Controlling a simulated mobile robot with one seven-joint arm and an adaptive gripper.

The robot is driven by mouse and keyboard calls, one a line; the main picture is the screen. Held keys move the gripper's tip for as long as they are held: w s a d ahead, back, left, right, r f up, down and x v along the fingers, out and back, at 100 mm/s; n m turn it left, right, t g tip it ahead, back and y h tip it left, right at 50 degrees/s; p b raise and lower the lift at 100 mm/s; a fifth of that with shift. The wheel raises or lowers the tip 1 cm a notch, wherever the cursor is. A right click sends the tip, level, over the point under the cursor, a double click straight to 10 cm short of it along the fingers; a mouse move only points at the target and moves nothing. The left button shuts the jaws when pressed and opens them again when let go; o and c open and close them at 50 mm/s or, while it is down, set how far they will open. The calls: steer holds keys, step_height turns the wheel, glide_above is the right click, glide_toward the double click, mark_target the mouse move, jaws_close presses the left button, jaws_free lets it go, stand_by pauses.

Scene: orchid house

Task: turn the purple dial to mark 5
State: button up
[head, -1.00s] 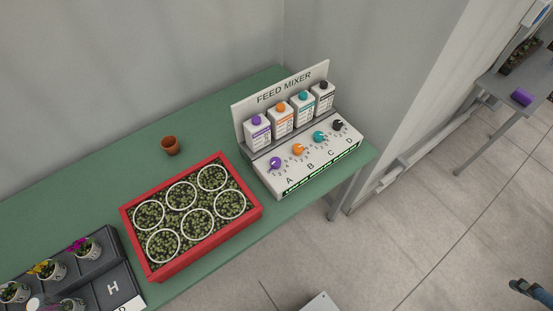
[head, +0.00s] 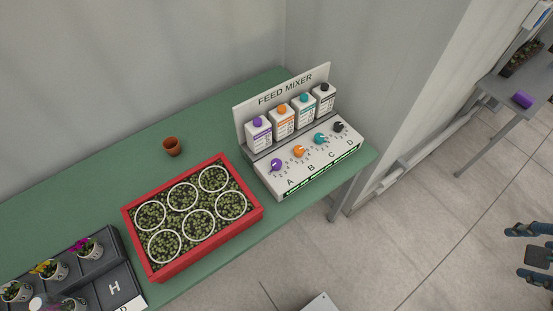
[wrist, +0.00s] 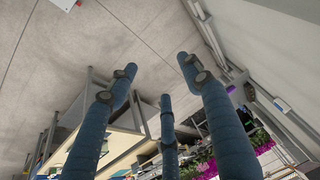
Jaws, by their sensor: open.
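The purple dial (head: 276,165) is the leftmost of the dials on the sloped front of the white feed mixer (head: 262,178), above the letter A. Small numbers ring it, too small to read which mark it points at. My gripper (head: 530,255) shows at the right edge of the head view, over the floor, well to the right of the mixer and partly cut off. In the wrist view its blue fingers (wrist: 155,85) are spread apart with nothing between them.
An orange dial (head: 299,152), a teal dial (head: 320,139) and a black dial (head: 339,127) sit right of the purple one. Bottles stand behind them. A red tray (head: 206,236) and a small brown pot (head: 172,146) are on the green table (head: 110,185). Open floor lies between gripper and table.

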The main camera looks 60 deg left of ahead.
steer(key=w+a+f+g, duration=0.1)
steer(key=w+a, duration=0.2)
steer(key=a, duration=0.4)
steer(key=w+a+f+g, duration=0.1)
steer(key=w+a, duration=0.2)
steer(key=a, duration=0.4)
steer(key=g+h+p, duration=0.1)
steer(key=g+p, duration=0.1)
steer(key=p, duration=0.1)
glide_above(276, 162)
step_height(276, 162, down, 21)
steer(key=shift+d+f, duration=0.15)
steer(key=shift+f, duration=0.05)
steer(key=shift+f, duration=0.1)
step_height(276, 162, down, 14)
steer(key=shift+r+b, duration=0.2)
steer(key=shift+b, duration=1.05)
steer(key=c, duration=1.2)
